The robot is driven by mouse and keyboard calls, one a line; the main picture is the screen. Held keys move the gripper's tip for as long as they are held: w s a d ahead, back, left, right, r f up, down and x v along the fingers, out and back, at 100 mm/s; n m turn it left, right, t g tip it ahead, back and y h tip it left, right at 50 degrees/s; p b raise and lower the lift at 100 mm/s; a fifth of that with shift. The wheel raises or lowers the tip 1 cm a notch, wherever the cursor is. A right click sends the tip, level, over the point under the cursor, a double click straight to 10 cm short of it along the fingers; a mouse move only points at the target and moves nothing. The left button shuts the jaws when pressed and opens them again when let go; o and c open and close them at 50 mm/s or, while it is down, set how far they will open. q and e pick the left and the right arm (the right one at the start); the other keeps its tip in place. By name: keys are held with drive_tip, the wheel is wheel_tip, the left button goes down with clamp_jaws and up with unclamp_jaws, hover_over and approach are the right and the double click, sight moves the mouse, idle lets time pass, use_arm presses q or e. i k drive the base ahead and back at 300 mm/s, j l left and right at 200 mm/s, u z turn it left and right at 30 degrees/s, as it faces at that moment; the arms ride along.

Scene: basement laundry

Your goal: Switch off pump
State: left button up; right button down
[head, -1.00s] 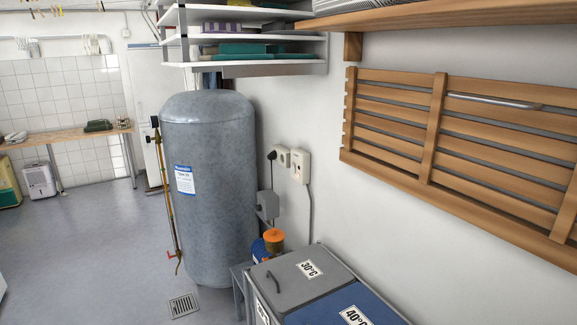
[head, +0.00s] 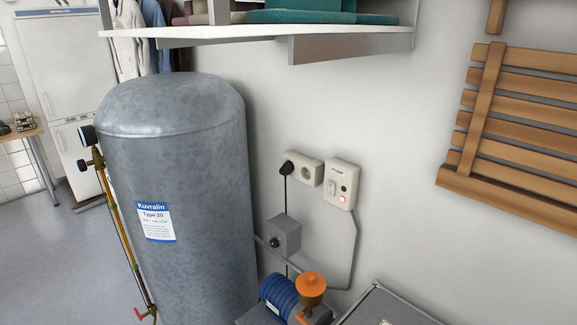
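The pump switch box (head: 341,184) is a cream box on the wall right of the tank, with small lettering that seems to read "PUMP". It has a pale rocker switch (head: 332,187), a dark round button or knob, and a small red light (head: 342,198) that looks lit. The blue ribbed pump (head: 279,294) with an orange-topped part (head: 311,286) sits low beside the tank. A grey box (head: 283,236) is on the wall above it. Neither of my grippers is in view.
A large grey tank (head: 180,190) stands left of the switch. A double socket (head: 302,169) with a black plug is beside the switch box. A white shelf (head: 250,33) overhangs above. A grey-lidded bin (head: 385,305) is at the bottom right. Wooden slats (head: 530,100) hang right.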

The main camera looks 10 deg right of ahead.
sight(331, 186)
drive_tip(key=i+j, duration=0.35)
drive_tip(key=j, duration=0.15)
drive_tip(key=i+j+z, duration=0.1)
drive_tip(key=i+j, duration=0.3)
drive_tip(key=j, duration=0.1)
